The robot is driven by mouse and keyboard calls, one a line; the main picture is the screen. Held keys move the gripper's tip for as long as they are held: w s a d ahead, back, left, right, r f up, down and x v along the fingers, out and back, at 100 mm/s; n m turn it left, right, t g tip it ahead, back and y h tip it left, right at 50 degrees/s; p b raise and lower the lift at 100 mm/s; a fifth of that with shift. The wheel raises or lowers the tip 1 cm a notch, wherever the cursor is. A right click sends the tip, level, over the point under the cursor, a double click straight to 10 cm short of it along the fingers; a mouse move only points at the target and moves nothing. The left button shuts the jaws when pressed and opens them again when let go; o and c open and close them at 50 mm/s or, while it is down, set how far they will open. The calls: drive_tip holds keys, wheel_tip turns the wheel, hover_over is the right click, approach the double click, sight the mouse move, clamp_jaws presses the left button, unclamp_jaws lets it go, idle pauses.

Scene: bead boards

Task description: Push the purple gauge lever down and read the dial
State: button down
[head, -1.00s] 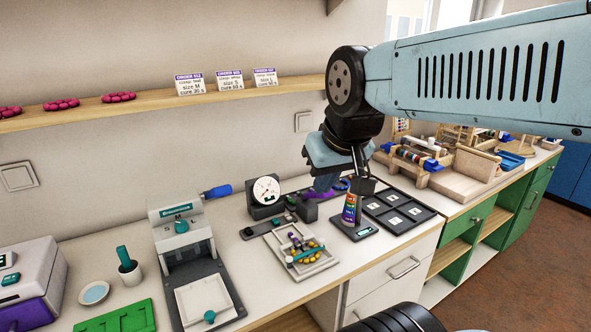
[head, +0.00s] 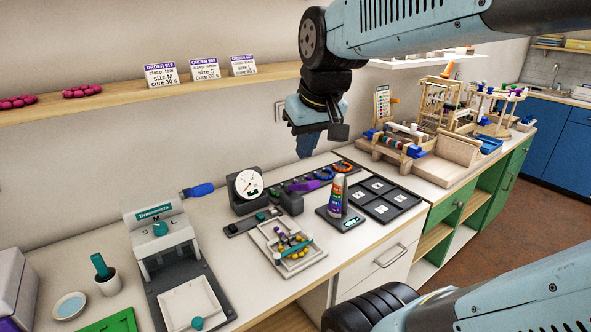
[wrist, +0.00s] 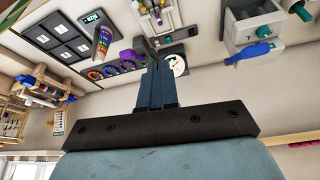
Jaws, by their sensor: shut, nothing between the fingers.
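The gauge is a dark block with a round white dial (head: 249,183) on the bench near the wall; its needle is too small to read. The purple lever (head: 303,186) sticks out to the right of the gauge block. In the wrist view the purple lever (wrist: 130,56) and the dial (wrist: 179,65), partly covered by my fingers, appear upside down. My gripper (head: 307,150) is shut and empty, pointing down above and behind the lever, apart from it. The wrist view shows the closed fingers (wrist: 154,72) between lever and dial.
A tube with a coloured label (head: 337,196) stands on a dark scale just right of the lever. A tray of beads (head: 288,250) lies in front. A dark compartment tray (head: 385,203), a press with a teal knob (head: 160,229) and a blue-handled tool (head: 199,190) are nearby. A shelf (head: 120,96) with order cards runs along the wall.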

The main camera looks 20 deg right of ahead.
drive_tip(key=w+d+n+g, duration=0.15)
drive_tip(key=w+d, duration=0.35)
drive_tip(key=w, duration=0.6)
drive_tip(key=g, duration=0.2)
hover_over(309, 182)
drive_tip(key=w, duration=0.1)
wheel_tip(309, 182, down, 5)
drive_tip(key=shift+a, duration=0.25)
drive_tip(key=shift+f, duration=0.1)
drive_tip(key=f, duration=0.9)
drive_tip(key=shift+w+a+f, duration=0.1)
drive_tip(key=shift+w+f, duration=0.2)
drive_tip(key=shift+f, duration=0.1)
drive_tip(key=shift+s+f, duration=0.3)
drive_tip(key=shift+f, duration=0.2)
drive_tip(key=shift+s+f, duration=0.25)
drive_tip(key=shift+f, duration=0.25)
drive_tip(key=shift+s+d+f, duration=0.2)
drive_tip(key=shift+s+f, duration=0.2)
drive_tip(key=shift+f, duration=0.35)
drive_tip(key=shift+s+d+f, duration=0.15)
